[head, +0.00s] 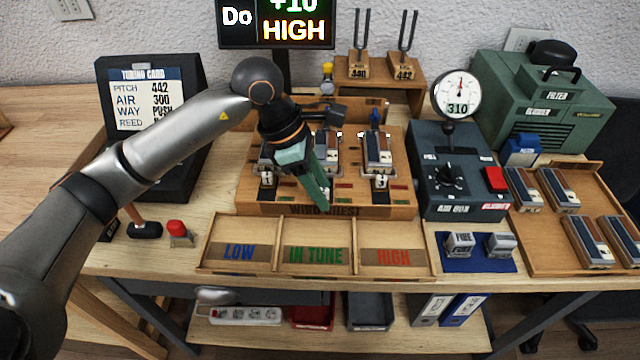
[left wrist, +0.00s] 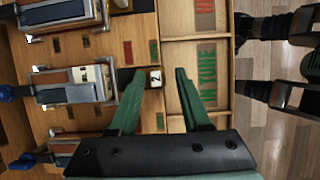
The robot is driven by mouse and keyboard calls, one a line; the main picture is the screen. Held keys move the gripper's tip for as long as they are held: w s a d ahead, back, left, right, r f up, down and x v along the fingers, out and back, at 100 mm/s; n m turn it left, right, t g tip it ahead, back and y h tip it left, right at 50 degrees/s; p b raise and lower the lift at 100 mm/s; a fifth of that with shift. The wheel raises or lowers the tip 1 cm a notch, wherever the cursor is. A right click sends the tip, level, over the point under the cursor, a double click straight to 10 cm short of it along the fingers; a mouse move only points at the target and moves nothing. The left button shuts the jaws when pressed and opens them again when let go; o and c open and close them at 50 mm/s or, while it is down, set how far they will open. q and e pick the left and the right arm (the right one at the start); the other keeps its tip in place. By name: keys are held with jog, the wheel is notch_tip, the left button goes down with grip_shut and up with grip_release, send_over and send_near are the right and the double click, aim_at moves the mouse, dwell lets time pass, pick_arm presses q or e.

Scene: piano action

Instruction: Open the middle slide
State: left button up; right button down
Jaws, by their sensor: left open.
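The wind chest (head: 300,210) is a wooden board with several reed blocks and numbered slides. The middle slide's white end, marked 2 (left wrist: 154,78), sits between my left fingertips in the left wrist view, with a dark strip beside it. My left gripper (head: 319,203) is open, pointing down over the chest's middle; it also shows in the left wrist view (left wrist: 160,73). I cannot tell whether a finger touches the slide. In the head view my gripper hides most of the middle slide. Slide 1 (head: 267,180) and slide 3 (head: 380,182) show at either side.
A three-part tray (head: 358,247) marked LOW, IN TUNE and HIGH lies in front of the chest. The air box (head: 455,205) stands right of it. A reed block (left wrist: 75,88) lies close to the left finger side. A red-capped item (head: 177,230) stands at left.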

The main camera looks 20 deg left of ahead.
pick_arm(q)
jog(key=v, duration=1.2)
jog(key=shift+a+r, duration=0.15)
jog(key=shift+r, duration=0.1)
